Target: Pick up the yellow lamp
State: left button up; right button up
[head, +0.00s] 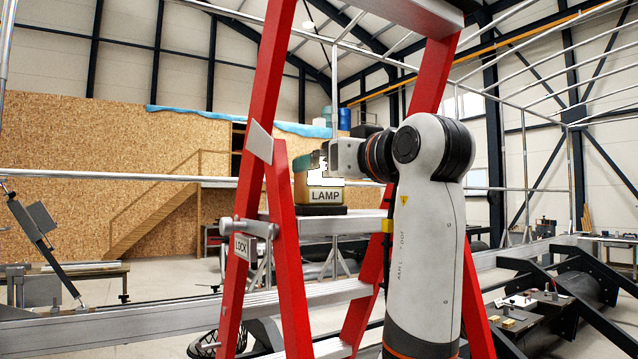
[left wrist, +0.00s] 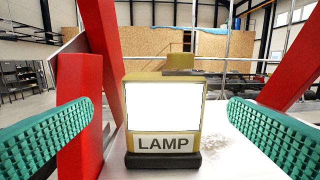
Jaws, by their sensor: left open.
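The yellow lamp (head: 325,195) has a bright white face, a label reading LAMP and a dark base. In the left wrist view the lamp (left wrist: 165,142) is centred, close ahead, label towards the camera. My left gripper (head: 321,158) is at the lamp's upper part in the head view, partly covering it. In the left wrist view its green ribbed fingers (left wrist: 160,112) are wide open, one on each side, with visible gaps to the lamp. My right gripper is not in view.
Red stepladder rails (head: 281,250) rise close to the lamp, with another red rail on the left of the wrist view (left wrist: 79,115). A LOCK tag (head: 242,246) hangs on the ladder. Thin metal rails cross behind. Dark beams (head: 580,285) lie at lower right.

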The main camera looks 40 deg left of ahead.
aim_at(319, 170)
pick_arm(q)
jog(key=shift+w+a, duration=0.25)
jog(key=shift+a, duration=0.1)
jog(key=shift+p+x, duration=0.75)
jog(key=shift+x, duration=0.3)
jog(key=p+x, duration=0.1)
jog(key=x, duration=0.2)
jog(key=shift+w+a, duration=0.15)
jog(key=shift+a, duration=0.15)
jog(key=shift+a+f, duration=0.1)
jog(key=shift+a, duration=0.1)
jog(key=shift+w, duration=0.1)
jog(key=shift+d, duration=0.4)
jog(key=c, duration=0.8)
jog(key=shift+a, duration=0.15)
jog(key=c, duration=0.6)
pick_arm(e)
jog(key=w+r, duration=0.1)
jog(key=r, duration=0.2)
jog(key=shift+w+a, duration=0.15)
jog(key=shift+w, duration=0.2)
